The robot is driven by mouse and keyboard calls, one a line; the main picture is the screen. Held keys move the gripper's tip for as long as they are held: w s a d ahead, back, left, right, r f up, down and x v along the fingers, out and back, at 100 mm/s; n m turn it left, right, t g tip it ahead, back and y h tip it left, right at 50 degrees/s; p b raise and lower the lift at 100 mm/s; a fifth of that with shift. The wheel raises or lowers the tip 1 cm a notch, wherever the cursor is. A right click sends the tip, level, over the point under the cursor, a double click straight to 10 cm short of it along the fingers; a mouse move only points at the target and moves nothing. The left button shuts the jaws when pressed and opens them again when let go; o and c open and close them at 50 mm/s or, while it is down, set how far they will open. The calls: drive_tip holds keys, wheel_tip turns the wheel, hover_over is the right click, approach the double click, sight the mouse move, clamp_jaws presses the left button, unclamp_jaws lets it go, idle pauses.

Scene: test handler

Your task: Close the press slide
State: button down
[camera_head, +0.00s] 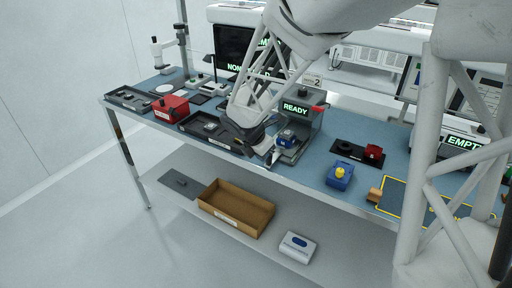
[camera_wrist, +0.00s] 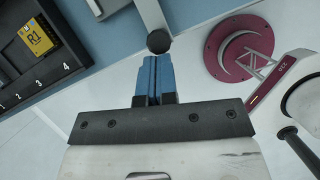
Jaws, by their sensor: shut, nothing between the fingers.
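The press (camera_head: 303,112) is a grey machine with a green READY display, standing near the table's front edge. Its slide (camera_head: 288,154) sticks out at the front, carrying a blue and white part (camera_head: 288,137). My gripper (camera_head: 270,157) is low beside the slide's front end, at the table edge. In the wrist view, my blue fingers (camera_wrist: 154,62) are together with nothing between them. A black round knob (camera_wrist: 159,41) on the end of a grey bar (camera_wrist: 150,14) lies just beyond the fingertips. Whether they touch it I cannot tell.
A dark tray (camera_wrist: 70,66) with numbered slots and a yellow R1 piece (camera_wrist: 36,37) lies left of my gripper. A red box (camera_head: 171,107) stands farther left. A blue box with a yellow knob (camera_head: 340,173) is to the right. Below is a shelf with a brown bin (camera_head: 222,222).

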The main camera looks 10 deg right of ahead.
hover_over(279, 148)
drive_tip(key=shift+s+a+f, duration=0.1)
drive_tip(key=shift+s+a, duration=0.05)
drive_tip(key=shift+a, duration=0.05)
drive_tip(key=shift+s+a, duration=0.1)
drive_tip(key=shift+s+a, duration=0.35)
drive_tip(key=shift+a, duration=0.3)
drive_tip(key=shift+s+a+r, duration=0.1)
drive_tip(key=shift+s+a, duration=0.25)
drive_tip(key=shift+a, duration=0.25)
drive_tip(key=shift+s+a+r, duration=0.1)
drive_tip(key=shift+s+a, duration=0.2)
drive_tip(key=shift+a, duration=0.3)
drive_tip(key=v, duration=0.9)
drive_tip(key=shift+r, duration=0.2)
